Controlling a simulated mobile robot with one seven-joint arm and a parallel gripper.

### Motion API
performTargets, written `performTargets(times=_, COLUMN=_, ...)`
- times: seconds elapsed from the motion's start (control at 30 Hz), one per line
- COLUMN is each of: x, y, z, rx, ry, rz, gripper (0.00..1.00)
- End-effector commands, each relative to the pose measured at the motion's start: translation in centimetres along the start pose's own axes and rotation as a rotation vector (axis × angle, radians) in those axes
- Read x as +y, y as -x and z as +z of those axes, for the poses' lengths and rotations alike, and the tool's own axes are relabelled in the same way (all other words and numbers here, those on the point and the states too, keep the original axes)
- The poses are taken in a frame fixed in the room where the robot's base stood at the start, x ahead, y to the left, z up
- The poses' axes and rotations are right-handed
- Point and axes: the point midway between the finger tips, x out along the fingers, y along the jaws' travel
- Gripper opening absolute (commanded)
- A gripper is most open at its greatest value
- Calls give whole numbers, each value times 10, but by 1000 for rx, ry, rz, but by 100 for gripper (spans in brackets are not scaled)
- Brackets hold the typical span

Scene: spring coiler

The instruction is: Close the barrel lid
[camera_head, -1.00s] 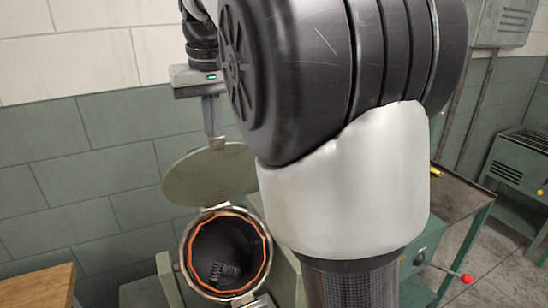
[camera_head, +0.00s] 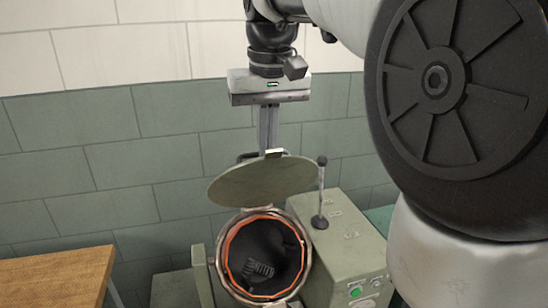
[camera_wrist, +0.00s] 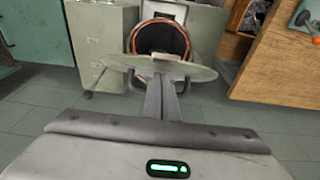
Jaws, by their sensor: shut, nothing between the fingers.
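The barrel (camera_head: 226,258) has an open mouth with an orange inner rim, and a dark ribbed object (camera_head: 258,269) lies inside it. The round green lid (camera_head: 262,183) stands raised above the mouth, tilted open; it also shows nearly edge-on in the wrist view (camera_wrist: 190,71). My gripper (camera_head: 268,148) is shut and empty, pointing down with its fingertips at the lid's upper back edge. In the wrist view my gripper (camera_wrist: 161,80) reaches the lid's near edge. I cannot tell whether the fingertips touch the lid.
A green machine box (camera_head: 345,255) with an upright lever (camera_head: 321,195) and buttons stands right of the barrel. A wooden table (camera_head: 55,280) is at the lower left. A tiled wall (camera_head: 90,140) stands behind. My arm fills the right side of the head view.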

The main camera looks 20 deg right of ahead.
Motion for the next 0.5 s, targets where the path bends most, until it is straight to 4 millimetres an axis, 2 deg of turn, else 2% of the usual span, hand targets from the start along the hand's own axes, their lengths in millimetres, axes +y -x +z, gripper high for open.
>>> performTargets(times=0.3, x=0, y=-2, z=2, rx=-2, ry=0, rz=0, gripper=0)
performTargets(times=0.5, x=0, y=-13, z=17, rx=-1, ry=0, rz=-2, gripper=0)
